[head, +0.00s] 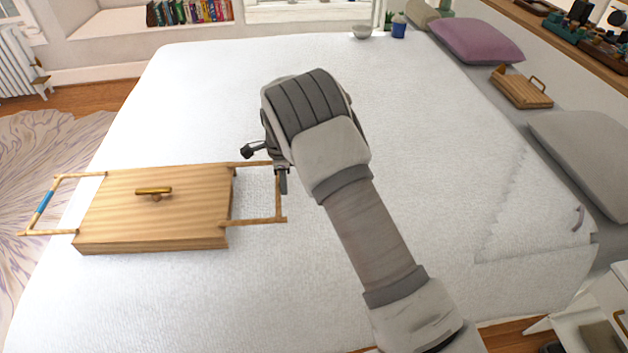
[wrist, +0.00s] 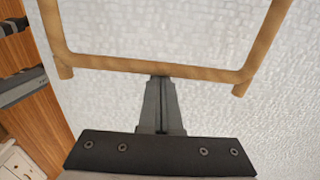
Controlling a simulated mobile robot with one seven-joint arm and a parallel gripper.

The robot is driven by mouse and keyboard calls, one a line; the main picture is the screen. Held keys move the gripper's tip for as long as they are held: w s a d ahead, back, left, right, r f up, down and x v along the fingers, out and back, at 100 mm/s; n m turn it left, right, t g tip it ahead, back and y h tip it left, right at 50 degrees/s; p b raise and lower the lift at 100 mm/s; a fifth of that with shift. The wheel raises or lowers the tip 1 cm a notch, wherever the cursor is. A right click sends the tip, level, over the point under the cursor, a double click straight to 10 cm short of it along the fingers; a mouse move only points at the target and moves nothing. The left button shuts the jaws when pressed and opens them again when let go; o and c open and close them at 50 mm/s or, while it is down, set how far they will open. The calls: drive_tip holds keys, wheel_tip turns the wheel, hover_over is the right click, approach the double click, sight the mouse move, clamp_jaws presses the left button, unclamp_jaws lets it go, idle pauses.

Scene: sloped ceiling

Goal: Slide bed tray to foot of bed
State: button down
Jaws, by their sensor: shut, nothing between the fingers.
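The wooden bed tray (head: 185,222) lies on the white bed (head: 400,120), near its left edge in the head view. It has a brass-coloured piece (head: 153,191) on top and a frame-like handle at each end. The left handle (head: 45,203) has a blue band and reaches out over the bed's edge. My gripper (head: 283,185) is at the right handle (head: 279,200). In the wrist view my gripper's fingers (wrist: 160,95) are shut together, with their tips at the handle's wooden bar (wrist: 150,67). I cannot tell if they touch it. My arm hides part of the bed.
A second small wooden tray (head: 520,88) lies at the right, near a purple pillow (head: 478,40) and a grey pillow (head: 585,150). A bowl (head: 362,32) and a blue pot (head: 398,28) stand at the far edge. The bed's middle is clear.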

drive_tip(key=a, duration=0.3)
drive_tip(key=s+a, duration=0.1)
drive_tip(key=a, duration=0.4)
drive_tip(key=shift+s+a, duration=0.4)
